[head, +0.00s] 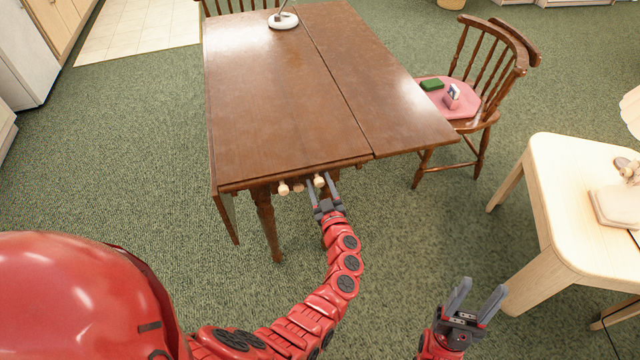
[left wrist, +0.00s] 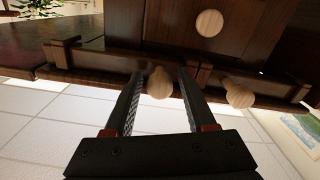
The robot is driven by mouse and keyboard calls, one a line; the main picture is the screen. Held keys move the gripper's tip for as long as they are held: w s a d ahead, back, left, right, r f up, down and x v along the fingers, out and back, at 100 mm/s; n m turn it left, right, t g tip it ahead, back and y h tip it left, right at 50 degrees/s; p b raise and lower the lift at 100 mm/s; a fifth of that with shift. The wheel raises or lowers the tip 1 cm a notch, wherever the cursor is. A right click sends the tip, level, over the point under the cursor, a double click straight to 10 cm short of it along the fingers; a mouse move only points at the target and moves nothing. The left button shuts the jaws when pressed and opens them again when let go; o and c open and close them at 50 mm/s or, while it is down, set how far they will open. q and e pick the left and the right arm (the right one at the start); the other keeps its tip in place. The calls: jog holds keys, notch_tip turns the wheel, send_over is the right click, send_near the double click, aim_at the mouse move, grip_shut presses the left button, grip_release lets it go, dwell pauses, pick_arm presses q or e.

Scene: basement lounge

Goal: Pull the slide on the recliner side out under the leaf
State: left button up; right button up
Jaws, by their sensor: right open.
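The brown drop-leaf table (head: 275,85) has its right leaf (head: 385,75) level with the top; the left leaf (head: 226,216) hangs down. Pale round knobs show under the near edge: a left knob (head: 283,188), a middle one and a right slide knob (head: 319,180). My left gripper (head: 321,188) is open, its fingers on either side of the right knob. In the left wrist view, upside down, that knob (left wrist: 160,83) lies between the fingers with gaps; the other slide knob (left wrist: 238,92) and drawer knob (left wrist: 209,23) are clear. My right gripper (head: 475,296) is open and empty.
A wooden chair (head: 489,70) with a pink cushion holding small items stands beside the right leaf. A pale side table (head: 560,190) is at the right. A white lamp base (head: 283,20) stands on the far tabletop. Green carpet between is clear. No recliner is visible.

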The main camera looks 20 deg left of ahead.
pick_arm(q)
grip_shut()
dwell(1.2)
